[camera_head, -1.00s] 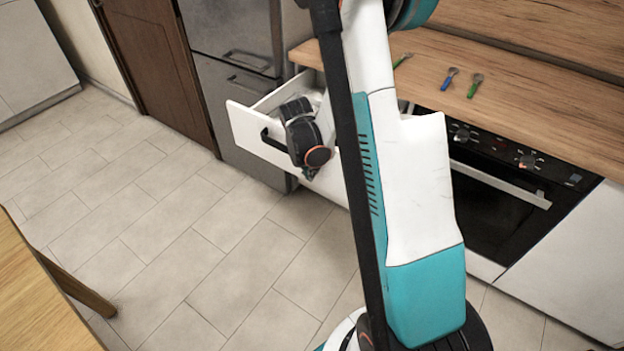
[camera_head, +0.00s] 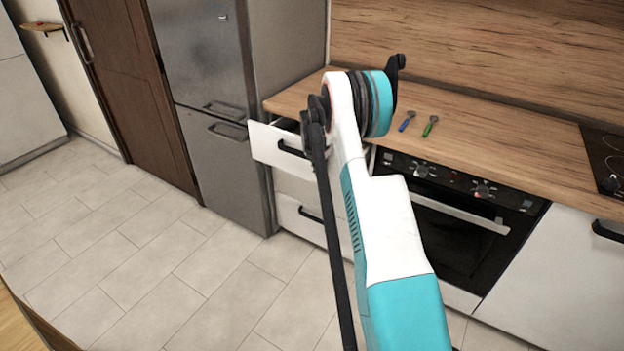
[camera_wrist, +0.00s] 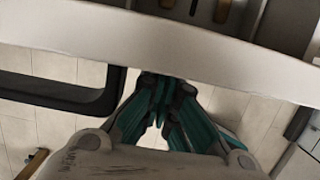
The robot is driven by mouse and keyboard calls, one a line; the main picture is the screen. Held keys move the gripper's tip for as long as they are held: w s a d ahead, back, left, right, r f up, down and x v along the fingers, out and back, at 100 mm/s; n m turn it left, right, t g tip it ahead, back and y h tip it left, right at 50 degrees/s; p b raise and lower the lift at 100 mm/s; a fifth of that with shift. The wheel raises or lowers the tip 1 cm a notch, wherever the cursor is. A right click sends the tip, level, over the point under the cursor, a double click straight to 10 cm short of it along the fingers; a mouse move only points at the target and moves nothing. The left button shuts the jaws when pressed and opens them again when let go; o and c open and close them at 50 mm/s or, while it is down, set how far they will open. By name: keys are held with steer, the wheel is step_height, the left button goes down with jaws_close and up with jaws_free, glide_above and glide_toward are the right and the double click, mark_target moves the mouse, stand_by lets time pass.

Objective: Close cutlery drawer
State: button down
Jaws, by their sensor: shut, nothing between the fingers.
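The white cutlery drawer (camera_head: 264,143) is the top drawer under the worktop, left of the oven, and stands partly open. Its black handle (camera_head: 291,149) is on the front. In the wrist view, the drawer front's top edge (camera_wrist: 230,62) runs across the picture, with the handle (camera_wrist: 60,92) at left and part of the tray inside beyond it. My gripper (camera_wrist: 166,95) is shut and empty, its teal fingers at the outer side of the front, right of the handle. I cannot tell whether they touch it. My arm hides the gripper in the head view.
The grey fridge (camera_head: 225,150) stands left of the drawer. The oven (camera_head: 455,235) is to the right. A blue-handled utensil (camera_head: 407,121) and a green-handled one (camera_head: 430,126) lie on the worktop (camera_head: 500,135). The floor in front is clear.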

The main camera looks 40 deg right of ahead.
steer(key=shift+w+d, duration=0.25)
steer(key=shift+d, duration=0.45)
steer(key=shift+w+d, duration=0.25)
steer(key=shift+d, duration=0.4)
steer(key=shift+a, duration=0.1)
